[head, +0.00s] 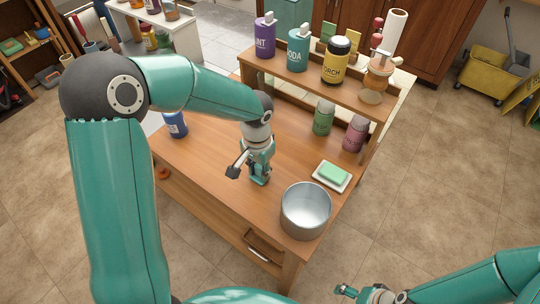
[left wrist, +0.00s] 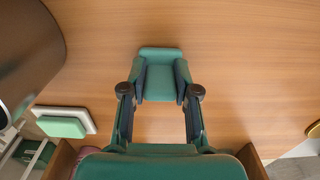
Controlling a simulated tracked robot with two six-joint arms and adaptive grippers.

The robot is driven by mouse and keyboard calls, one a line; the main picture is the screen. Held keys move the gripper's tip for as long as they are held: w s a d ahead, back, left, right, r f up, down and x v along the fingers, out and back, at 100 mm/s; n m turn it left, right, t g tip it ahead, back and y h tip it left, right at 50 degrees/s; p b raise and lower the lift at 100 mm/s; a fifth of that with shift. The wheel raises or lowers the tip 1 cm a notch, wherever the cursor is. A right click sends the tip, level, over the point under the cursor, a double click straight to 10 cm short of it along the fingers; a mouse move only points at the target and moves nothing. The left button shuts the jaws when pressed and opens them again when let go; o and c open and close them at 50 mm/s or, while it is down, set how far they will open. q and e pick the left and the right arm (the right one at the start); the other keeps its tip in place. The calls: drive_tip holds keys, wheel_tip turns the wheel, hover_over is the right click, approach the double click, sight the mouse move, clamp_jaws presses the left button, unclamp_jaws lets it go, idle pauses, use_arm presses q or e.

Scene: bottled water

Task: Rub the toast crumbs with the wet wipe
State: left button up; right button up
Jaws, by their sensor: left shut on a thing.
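My left gripper (head: 259,178) points down at the wooden tabletop, left of the metal pot. In the left wrist view its dark finger pads (left wrist: 160,84) are shut on a small teal block-like thing (left wrist: 160,58), which may be the folded wet wipe. Its height over the wood is hard to tell. I cannot make out toast crumbs in either view; the gripper hides the wood beneath it. My right gripper (head: 362,294) is low at the bottom edge of the head view, off the table, too small to tell its opening.
The metal pot (head: 306,209) stands at the table's near right. Green soap (head: 333,174) lies on a white dish (head: 321,180) behind it. A raised shelf (head: 312,79) carries several bottles at the back. The wood (head: 205,145) between is clear.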

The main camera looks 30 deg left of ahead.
use_arm(q)
drive_tip(key=shift+s+d+f, duration=0.15)
drive_tip(key=shift+d, duration=0.7)
drive_tip(key=r, duration=0.1)
drive_tip(key=r+p, duration=0.1)
drive_tip(key=r, duration=0.1)
drive_tip(key=shift+d, duration=0.4)
drive_tip(key=shift+s+r+p, duration=0.1)
drive_tip(key=shift+r+p, duration=0.2)
drive_tip(key=shift+r, duration=0.05)
wheel_tip(320, 180, up, 5)
drive_tip(key=p, duration=0.3)
drive_tip(key=shift+f, duration=0.15)
